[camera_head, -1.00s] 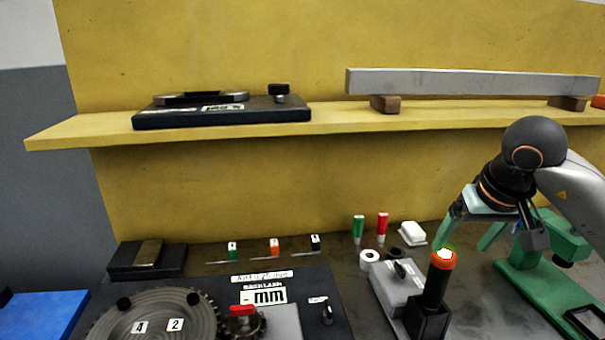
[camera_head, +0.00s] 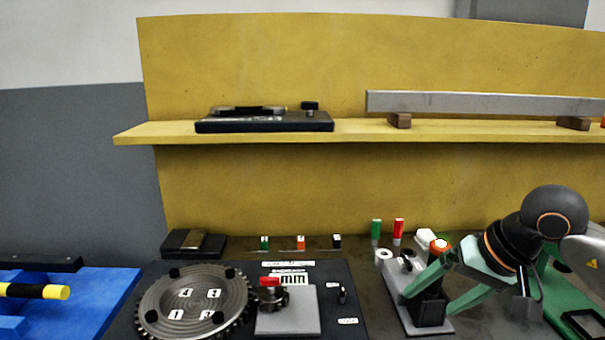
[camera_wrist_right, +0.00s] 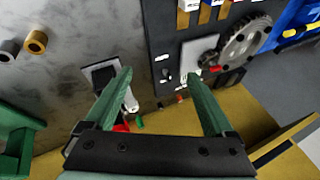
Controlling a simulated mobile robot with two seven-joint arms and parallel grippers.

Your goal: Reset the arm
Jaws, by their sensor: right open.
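My right arm (camera_head: 553,215) comes in from the right edge. My left gripper is not in view.
A grey toothed wheel (camera_head: 195,290) and a small gear with a red tab (camera_head: 270,283) sit on a black plate. Green and red pegs (camera_head: 398,229) stand behind the post. A yellow shelf (camera_head: 170,132) runs above. A green stand (camera_head: 590,290) is beside my arm.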

